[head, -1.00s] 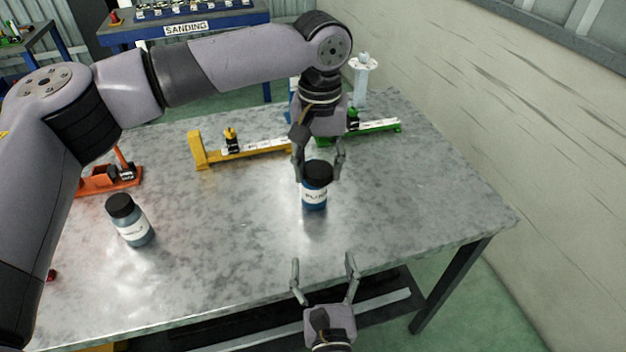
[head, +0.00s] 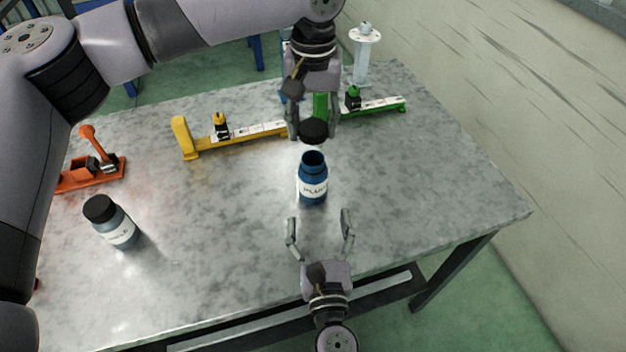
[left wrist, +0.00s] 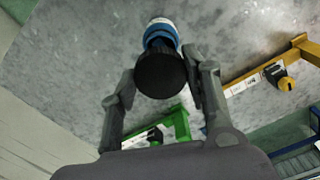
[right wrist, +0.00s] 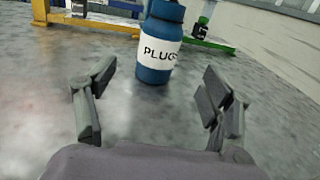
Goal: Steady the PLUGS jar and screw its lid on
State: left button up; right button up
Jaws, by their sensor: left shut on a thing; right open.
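The PLUGS jar (head: 313,178) is blue with a white label and stands upright on the table, its mouth open. It also shows in the right wrist view (right wrist: 160,42). My left gripper (head: 313,132) is shut on the black lid (head: 313,131) and holds it above and slightly behind the jar, apart from it. In the left wrist view the lid (left wrist: 160,74) sits between the fingers and partly covers the jar (left wrist: 160,34). My right gripper (head: 320,228) is open and empty, low in front of the jar, its fingers pointing toward it; the right wrist view shows the jar beyond the fingertips.
A second, lidded jar (head: 111,222) stands at the left of the table (head: 420,190). A yellow fixture (head: 230,136), a green fixture (head: 370,106), an orange clamp (head: 92,170) and a white-topped stand (head: 362,55) are farther back. The table right of the jar is clear.

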pick_arm(q)
jog(key=shift+w, duration=0.1)
pick_arm(e)
jog(key=shift+w, duration=0.4)
jog(key=w, duration=0.7)
jog(key=w+a, duration=0.1)
jog(key=w, duration=0.3)
jog(key=shift+w, duration=0.15)
jog(key=shift+c, duration=0.6)
grip_shut()
pick_arm(q)
send_over(313, 153)
jog(key=s, duration=0.2)
jog(key=shift+s+f, duration=0.1)
jog(key=shift+f, duration=2.45)
jog(key=shift+f, duration=0.85)
jog(key=shift+f, duration=0.6)
pick_arm(e)
jog(key=shift+f, duration=0.1)
